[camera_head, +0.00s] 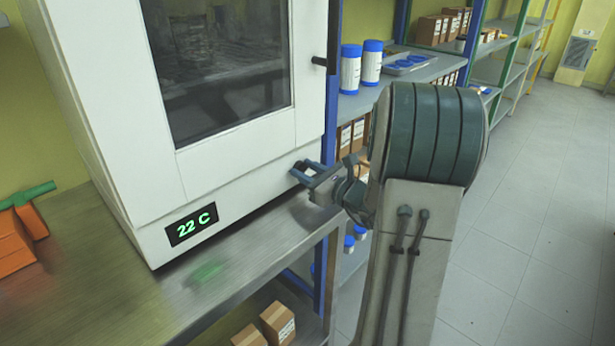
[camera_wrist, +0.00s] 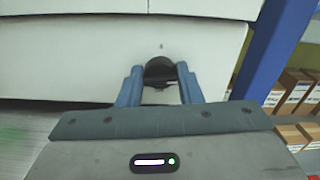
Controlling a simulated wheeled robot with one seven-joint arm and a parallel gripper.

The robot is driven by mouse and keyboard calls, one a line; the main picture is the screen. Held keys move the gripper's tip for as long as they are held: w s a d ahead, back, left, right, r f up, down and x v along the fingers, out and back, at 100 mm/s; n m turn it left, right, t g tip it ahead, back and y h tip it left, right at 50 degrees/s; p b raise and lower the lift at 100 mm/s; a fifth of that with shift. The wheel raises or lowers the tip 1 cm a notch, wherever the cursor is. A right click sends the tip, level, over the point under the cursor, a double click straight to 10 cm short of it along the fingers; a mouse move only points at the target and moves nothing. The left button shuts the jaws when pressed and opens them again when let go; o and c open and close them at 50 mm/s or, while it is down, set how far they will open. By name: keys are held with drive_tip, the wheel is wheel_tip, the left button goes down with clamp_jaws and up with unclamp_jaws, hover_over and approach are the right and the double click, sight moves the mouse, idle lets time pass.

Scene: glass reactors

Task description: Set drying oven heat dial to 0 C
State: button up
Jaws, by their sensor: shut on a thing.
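The white drying oven (camera_head: 240,158) stands on a metal bench, its dark glass door closed. Its display (camera_head: 192,225) reads 22 C in green. My gripper (camera_head: 305,170) is at the lower right of the oven's front. In the wrist view, my gripper's two blue fingers (camera_wrist: 160,84) are shut on the black heat dial (camera_wrist: 160,69), one finger on each side. The lower part of the dial is partly hidden between the fingers. In the head view the dial is hidden by the fingers.
The metal bench (camera_head: 90,268) has an orange and green object (camera_head: 22,225) at the left. A blue post (camera_head: 331,125) and shelves with boxes and blue-capped bottles (camera_head: 350,70) stand right of the oven. The floor (camera_head: 535,210) at the right is clear.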

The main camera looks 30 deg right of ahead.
drive_tip(key=n+b, duration=0.2)
drive_tip(key=b, duration=0.1)
drive_tip(key=n+b, duration=0.2)
drive_tip(key=b, duration=0.2)
drive_tip(key=shift+f, duration=0.4)
drive_tip(key=n+b, duration=0.5)
drive_tip(key=b, duration=0.5)
drive_tip(key=shift+a+f+n, duration=0.1)
drive_tip(key=shift+a+n, duration=0.05)
drive_tip(key=shift+n, duration=0.15)
drive_tip(key=n+b, duration=0.4)
drive_tip(key=b, duration=0.3)
drive_tip(key=shift+b, duration=0.3)
drive_tip(key=n+b, duration=0.2)
drive_tip(key=b, duration=0.1)
drive_tip(key=shift+r+n+b, duration=0.25)
drive_tip(key=shift+n+b, duration=0.25)
drive_tip(key=shift+b, duration=0.2)
drive_tip(key=shift+r, duration=0.1)
drive_tip(key=o, duration=1)
drive_tip(key=shift+c, duration=0.2)
